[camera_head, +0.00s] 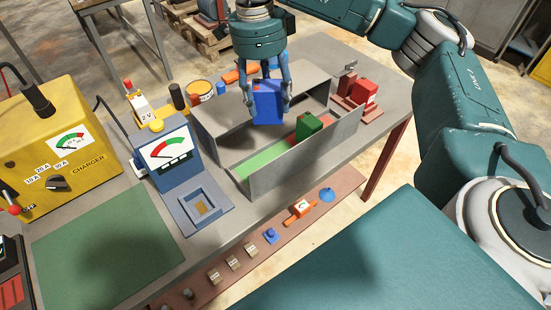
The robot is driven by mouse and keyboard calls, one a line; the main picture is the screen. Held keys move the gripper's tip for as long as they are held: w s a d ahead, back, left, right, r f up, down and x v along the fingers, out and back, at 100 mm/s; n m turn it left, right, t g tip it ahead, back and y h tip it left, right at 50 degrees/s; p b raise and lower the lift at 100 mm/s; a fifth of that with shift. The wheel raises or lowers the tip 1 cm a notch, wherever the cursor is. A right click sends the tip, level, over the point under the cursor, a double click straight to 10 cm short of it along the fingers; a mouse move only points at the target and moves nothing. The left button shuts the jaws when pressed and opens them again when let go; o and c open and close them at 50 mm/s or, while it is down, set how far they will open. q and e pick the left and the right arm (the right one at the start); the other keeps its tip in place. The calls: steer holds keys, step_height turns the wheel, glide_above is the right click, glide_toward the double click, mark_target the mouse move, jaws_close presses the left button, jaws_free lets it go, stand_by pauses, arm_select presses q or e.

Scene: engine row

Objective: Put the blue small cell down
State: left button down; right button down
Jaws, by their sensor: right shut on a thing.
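The blue small cell (269,113) is a blue block in the middle of the head view. My right gripper (267,98) comes down from above and is shut on it, with one finger on each side. The cell hangs upright over a long grey metal bin (278,176), apparently above its inside; its exact height is hard to tell. The far lane's floor is partly hidden by the cell and gripper. My left gripper is not in view.
A blue tester with a dial (170,155) stands left of the bin, and a yellow charger (45,135) further left. A red block on a red stand (364,93) is at the right. A green mat (100,245) is clear. Small parts line the low front shelf (340,190).

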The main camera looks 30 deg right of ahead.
mark_target(277, 79)
steer(key=d+m, duration=0.1)
steer(key=m, duration=0.1)
steer(key=w+d+m, duration=0.1)
steer(key=m, duration=0.2)
steer(key=d+m, duration=0.1)
steer(key=m, duration=0.1)
steer(key=shift+w+d+r+g+y, duration=0.2)
steer(key=shift+d+r+g+y, duration=0.1)
steer(key=shift+r, duration=0.05)
steer(key=shift+w+d+f+m, duration=0.2)
steer(key=shift+f+m, duration=0.45)
steer(key=shift+f, duration=2.55)
steer(key=shift+s+d+f+m, duration=0.2)
steer(key=shift+f+m, duration=0.4)
steer(key=shift+f, duration=2.65)
steer(key=shift+w+d+f+m, duration=0.1)
steer(key=shift+d+f+m, duration=0.4)
steer(key=shift+f, duration=2.7)
steer(key=shift+a+f, duration=0.2)
steer(key=shift+f, duration=0.05)
steer(key=shift+f, duration=0.15)
